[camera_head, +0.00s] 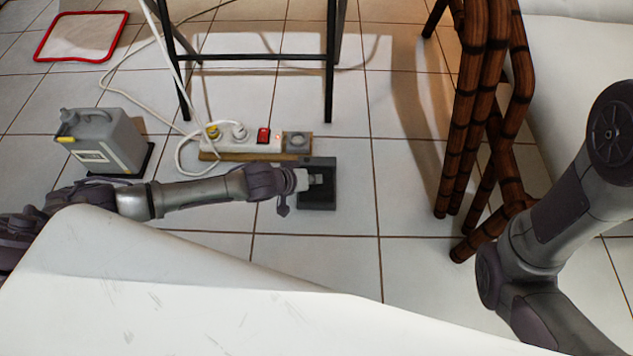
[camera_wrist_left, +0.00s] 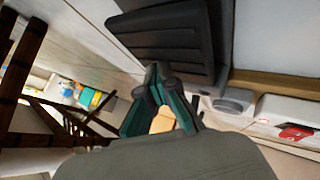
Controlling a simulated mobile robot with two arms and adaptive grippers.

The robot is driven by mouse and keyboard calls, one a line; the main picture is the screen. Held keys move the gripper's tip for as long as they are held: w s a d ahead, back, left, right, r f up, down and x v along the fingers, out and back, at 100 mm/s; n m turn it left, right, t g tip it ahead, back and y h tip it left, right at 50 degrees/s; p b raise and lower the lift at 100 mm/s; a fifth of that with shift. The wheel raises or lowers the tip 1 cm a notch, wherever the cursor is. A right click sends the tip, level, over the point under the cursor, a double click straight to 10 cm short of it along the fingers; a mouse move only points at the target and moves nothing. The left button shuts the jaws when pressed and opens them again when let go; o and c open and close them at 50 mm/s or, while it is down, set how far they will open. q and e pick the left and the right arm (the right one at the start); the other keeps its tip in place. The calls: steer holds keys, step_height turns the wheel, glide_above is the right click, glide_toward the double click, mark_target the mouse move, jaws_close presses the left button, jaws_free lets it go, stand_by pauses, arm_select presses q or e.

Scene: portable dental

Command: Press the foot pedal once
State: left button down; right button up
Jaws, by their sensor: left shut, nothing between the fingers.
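The dark foot pedal (camera_head: 318,200) lies on the tiled floor just in front of the power strip in the head view. In the left wrist view its ribbed black plate (camera_wrist_left: 165,38) fills the top middle. My left gripper (camera_head: 314,180) reaches in from the left, low over the pedal's left and middle part. In the left wrist view the left gripper's fingertips (camera_wrist_left: 158,72) are together with nothing between them, at the pedal's edge. I cannot tell whether they touch it. My right arm shows at the right of the head view, but its gripper is out of frame.
A white power strip (camera_head: 243,144) with a red switch and plugged cables lies behind the pedal. A grey jug (camera_head: 103,143) stands at left. Black metal legs (camera_head: 331,75) and a bamboo frame (camera_head: 468,110) rise behind and right. A white surface (camera_head: 190,300) covers the foreground.

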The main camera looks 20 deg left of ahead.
arm_select(q)
steer(key=shift+f, duration=0.55)
stand_by(0.4)
steer(key=shift+s+r+p, duration=0.1)
steer(key=shift+r+p, duration=0.85)
steer(key=shift+p, duration=0.15)
steer(key=shift+r, duration=0.25)
